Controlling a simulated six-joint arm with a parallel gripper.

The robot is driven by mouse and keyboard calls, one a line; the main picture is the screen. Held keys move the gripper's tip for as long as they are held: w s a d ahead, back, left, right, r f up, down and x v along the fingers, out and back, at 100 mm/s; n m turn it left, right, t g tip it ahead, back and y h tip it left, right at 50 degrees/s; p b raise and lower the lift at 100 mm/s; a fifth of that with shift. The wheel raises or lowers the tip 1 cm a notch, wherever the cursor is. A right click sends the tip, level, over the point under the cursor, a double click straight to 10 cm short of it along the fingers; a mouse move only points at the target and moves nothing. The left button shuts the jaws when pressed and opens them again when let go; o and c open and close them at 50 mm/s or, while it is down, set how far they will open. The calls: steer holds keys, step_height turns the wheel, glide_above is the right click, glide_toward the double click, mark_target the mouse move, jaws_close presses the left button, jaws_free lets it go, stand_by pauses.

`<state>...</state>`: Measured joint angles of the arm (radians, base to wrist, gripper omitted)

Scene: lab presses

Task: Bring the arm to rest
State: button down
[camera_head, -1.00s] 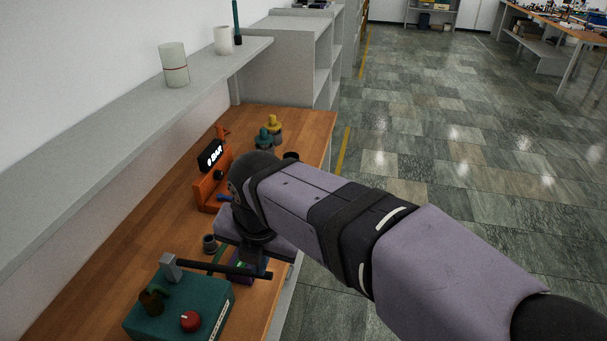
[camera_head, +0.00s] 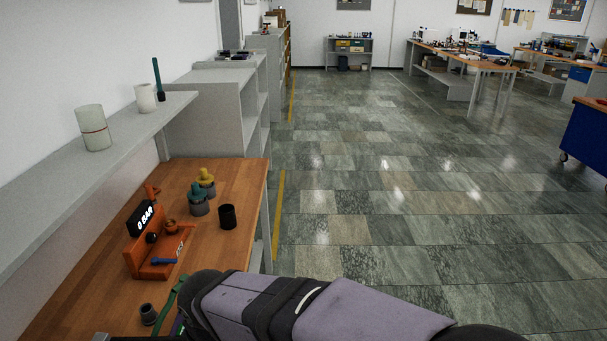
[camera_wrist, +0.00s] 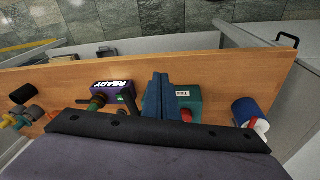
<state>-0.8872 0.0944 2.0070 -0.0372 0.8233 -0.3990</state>
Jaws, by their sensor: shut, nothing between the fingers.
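My arm (camera_head: 270,308) crosses the bottom of the head view above the bench's front edge. My gripper's end is outside that view. In the wrist view my gripper (camera_wrist: 160,78) shows as two blue-grey fingers side by side, closed together with nothing between them. They stand in front of a teal box (camera_wrist: 189,94) with a red knob and hide part of it. A purple box with a lit READY display (camera_wrist: 113,88) is left of the fingers. I cannot tell the exact gap between the fingers and the boxes.
On the wooden bench (camera_head: 215,250) stand an orange press (camera_head: 157,258) with a 0 BAR display, two capped pots (camera_head: 198,203) and a dark cup (camera_head: 228,217). A grey shelf (camera_head: 50,188) overhangs the bench. A blue cylinder (camera_wrist: 246,112) stands right in the wrist view. Open floor lies right.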

steer(key=s+d+f+m, duration=0.1)
steer(key=d+m, duration=0.4)
steer(key=d, duration=0.5)
steer(key=s+d+f+m+g+h, duration=0.1)
steer(key=d+f+m, duration=0.3)
steer(key=d, duration=0.6)
steer(key=s+d+f+m, duration=0.1)
steer(key=d+f+m, duration=0.2)
steer(key=d+m, duration=0.3)
steer(key=d, duration=0.4)
steer(key=shift+s+d+g+h, duration=0.2)
steer(key=shift+s+g+h, duration=0.1)
steer(key=shift+g, duration=0.1)
